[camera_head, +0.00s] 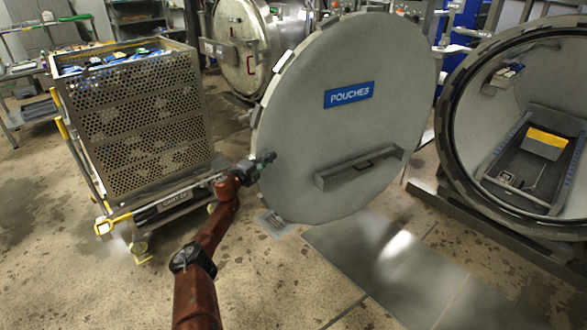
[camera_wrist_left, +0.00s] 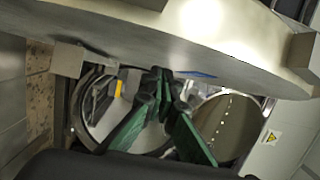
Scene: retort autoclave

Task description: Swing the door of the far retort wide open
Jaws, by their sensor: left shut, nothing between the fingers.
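A large round grey door (camera_head: 350,120) with a blue "POUCHES" sign (camera_head: 349,94) and a bar-like bracket (camera_head: 358,167) stands swung away from the open retort mouth (camera_head: 450,110) at right. My left gripper (camera_head: 269,158) is at the door's lower left edge, shut and empty. In the left wrist view, its green fingers (camera_wrist_left: 166,82) point up close beneath the door's pale face and rim (camera_wrist_left: 230,45); whether they touch it I cannot tell. Another round steel retort door (camera_head: 240,50) stands at the back, apparently closed. My right gripper is out of view.
A perforated basket (camera_head: 135,115) on a yellow-handled cart (camera_head: 165,205) stands left of my left arm, close to it. A dark tray with a yellow item (camera_head: 546,138) lies inside the open retort. The floor in front of the door is clear.

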